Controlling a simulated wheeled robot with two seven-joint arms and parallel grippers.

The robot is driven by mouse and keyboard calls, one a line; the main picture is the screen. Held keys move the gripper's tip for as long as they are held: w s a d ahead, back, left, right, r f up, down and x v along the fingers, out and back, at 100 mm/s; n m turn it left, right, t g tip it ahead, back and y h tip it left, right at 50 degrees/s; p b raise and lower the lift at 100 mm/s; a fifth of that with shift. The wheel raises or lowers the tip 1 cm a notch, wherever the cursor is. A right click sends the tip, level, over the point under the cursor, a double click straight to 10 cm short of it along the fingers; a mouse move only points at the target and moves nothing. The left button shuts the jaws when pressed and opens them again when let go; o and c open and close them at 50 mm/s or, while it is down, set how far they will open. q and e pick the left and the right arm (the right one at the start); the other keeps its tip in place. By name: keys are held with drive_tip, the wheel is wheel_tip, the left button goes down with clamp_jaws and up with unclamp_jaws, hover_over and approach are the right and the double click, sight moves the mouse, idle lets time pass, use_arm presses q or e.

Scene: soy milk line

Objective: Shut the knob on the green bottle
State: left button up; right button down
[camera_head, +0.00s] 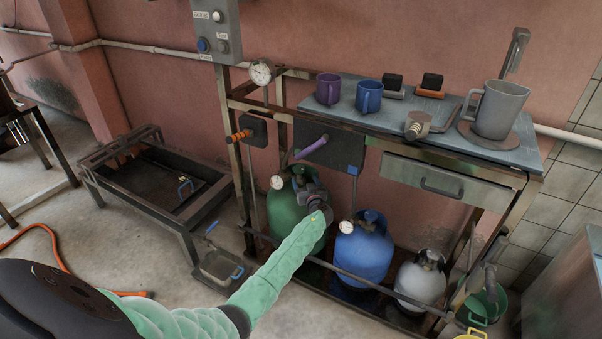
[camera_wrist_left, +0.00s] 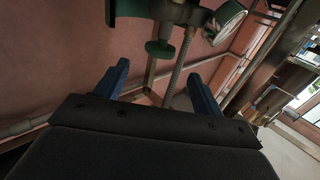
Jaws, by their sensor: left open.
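The green bottle (camera_head: 284,212) stands on the rack's low shelf, left of the blue bottle. A round gauge (camera_head: 277,182) sits at its top; the gauge also shows in the left wrist view (camera_wrist_left: 226,20). My left gripper (camera_head: 312,194) is at the top of the green bottle, and my arm covers part of it. In the left wrist view my left gripper (camera_wrist_left: 160,85) is open, with two dark blue fingers apart. A green knob (camera_wrist_left: 159,48) on the valve fittings lies beyond the fingertips, between them in the picture; I see no contact. My right gripper is out of view.
A blue bottle (camera_head: 363,250) and a grey bottle (camera_head: 420,279) stand to the right. A front rail (camera_head: 385,289) crosses before the bottles. Above are a tabletop (camera_head: 440,118) with mugs and a drawer (camera_head: 438,179). A metal frame trough (camera_head: 140,205) stands left.

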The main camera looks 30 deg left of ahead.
sight(300, 172)
use_arm(q)
drive_tip(key=x, duration=0.6)
drive_tip(key=shift+p, duration=0.35)
drive_tip(key=shift+x, duration=0.85)
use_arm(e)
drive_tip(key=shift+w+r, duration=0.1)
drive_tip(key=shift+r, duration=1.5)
use_arm(q)
drive_tip(key=c, duration=0.9)
drive_tip(key=shift+c, duration=0.2)
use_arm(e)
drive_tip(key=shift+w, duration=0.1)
